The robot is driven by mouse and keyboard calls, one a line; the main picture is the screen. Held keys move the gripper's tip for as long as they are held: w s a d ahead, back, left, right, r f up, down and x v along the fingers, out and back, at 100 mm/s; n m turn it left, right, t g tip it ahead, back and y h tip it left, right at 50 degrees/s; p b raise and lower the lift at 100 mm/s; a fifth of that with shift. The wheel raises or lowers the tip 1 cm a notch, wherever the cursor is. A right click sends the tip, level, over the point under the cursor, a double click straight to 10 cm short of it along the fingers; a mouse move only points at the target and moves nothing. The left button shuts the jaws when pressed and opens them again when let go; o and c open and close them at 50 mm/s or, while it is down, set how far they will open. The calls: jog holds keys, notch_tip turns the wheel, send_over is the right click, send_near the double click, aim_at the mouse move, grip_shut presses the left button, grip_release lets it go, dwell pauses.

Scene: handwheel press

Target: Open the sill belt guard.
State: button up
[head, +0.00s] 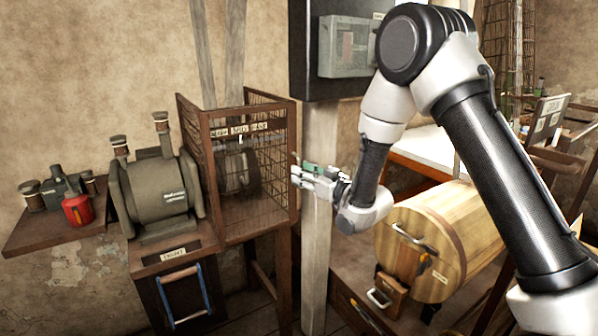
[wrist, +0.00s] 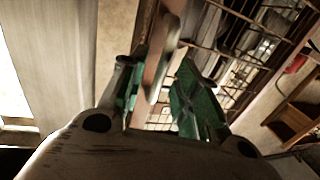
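The belt guard is a brown wooden-framed wire-mesh cage (head: 258,160) left of centre in the head view, around a dark pulley or wheel (head: 237,170). A label on its upper rail is too small to read surely. My gripper (head: 303,168) is at the guard's right front edge, at mid height. In the wrist view, my gripper's green fingers (wrist: 157,68) stand apart. A wooden frame bar and a metal handle (wrist: 166,58) show between or just beyond them. Gaps show beside the bar; I cannot tell whether a finger touches. The guard's panel looks closed, though its right edge is partly hidden.
A grey motor (head: 160,190) stands left of the guard, with a red can (head: 77,209) on a shelf. A pale post (head: 318,220) is right behind my gripper. A wooden barrel (head: 440,235) lies below my arm. A grey switch box (head: 348,47) hangs above.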

jog(key=shift+x, duration=1.15)
jog(key=shift+c, duration=0.5)
grip_shut()
jog(key=shift+s, duration=0.1)
